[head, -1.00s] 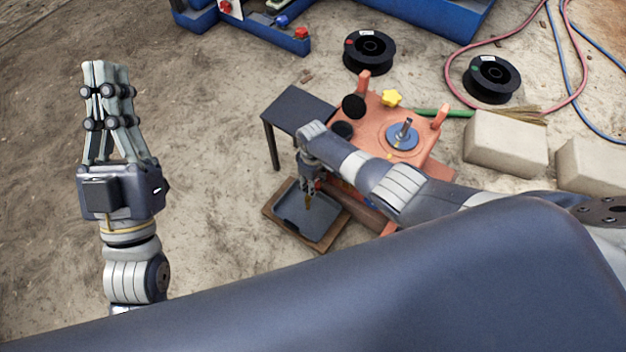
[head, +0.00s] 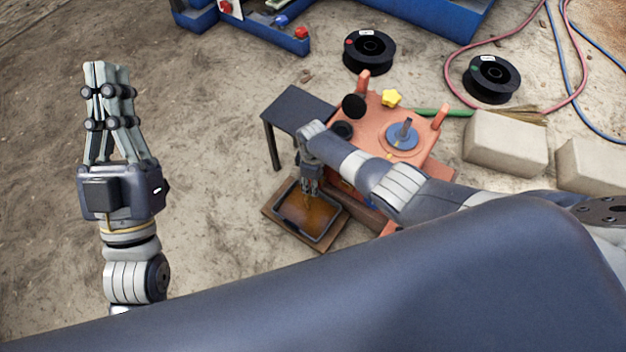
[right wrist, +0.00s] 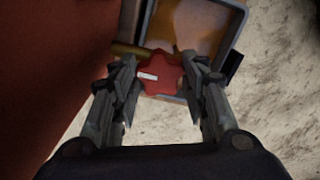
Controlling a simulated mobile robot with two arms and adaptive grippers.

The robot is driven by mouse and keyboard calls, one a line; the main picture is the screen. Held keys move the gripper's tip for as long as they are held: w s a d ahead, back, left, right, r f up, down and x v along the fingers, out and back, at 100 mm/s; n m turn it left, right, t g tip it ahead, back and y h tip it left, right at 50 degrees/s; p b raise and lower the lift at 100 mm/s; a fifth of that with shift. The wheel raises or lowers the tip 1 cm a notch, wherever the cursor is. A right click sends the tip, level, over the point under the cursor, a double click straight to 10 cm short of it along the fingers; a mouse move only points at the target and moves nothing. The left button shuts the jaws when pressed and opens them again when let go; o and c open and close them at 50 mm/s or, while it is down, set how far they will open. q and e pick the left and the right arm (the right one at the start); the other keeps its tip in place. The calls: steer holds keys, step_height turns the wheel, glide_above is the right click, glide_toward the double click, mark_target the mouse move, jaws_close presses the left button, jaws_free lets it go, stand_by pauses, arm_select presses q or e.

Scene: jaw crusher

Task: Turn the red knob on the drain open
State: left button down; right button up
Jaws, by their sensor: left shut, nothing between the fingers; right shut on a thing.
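The red knob (right wrist: 160,73) is star-shaped with a small white mark and sits between the fingers of my right gripper (right wrist: 163,80) in the right wrist view. The gripper is shut on it. A brass-coloured drain pipe (right wrist: 130,50) shows beside the knob. In the head view my right gripper (head: 310,188) is at the orange machine's side, and the knob is hidden there. Below it the tray (head: 276,214) holds brown liquid (head: 308,212). My left gripper (head: 108,68) is shut and empty, pointing up at the left, far from the machine.
The orange machine (head: 385,118) carries a yellow star knob (head: 391,98) on top. A dark side table (head: 297,104) stands at its left. Black spools (head: 369,52), pale blocks (head: 505,142) and hoses (head: 452,85) lie around. The ground at left is clear.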

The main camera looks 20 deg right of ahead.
steer(key=o, duration=1.1)
steer(key=shift+c, duration=0.2)
step_height(320, 180, up, 12)
stand_by(0.3)
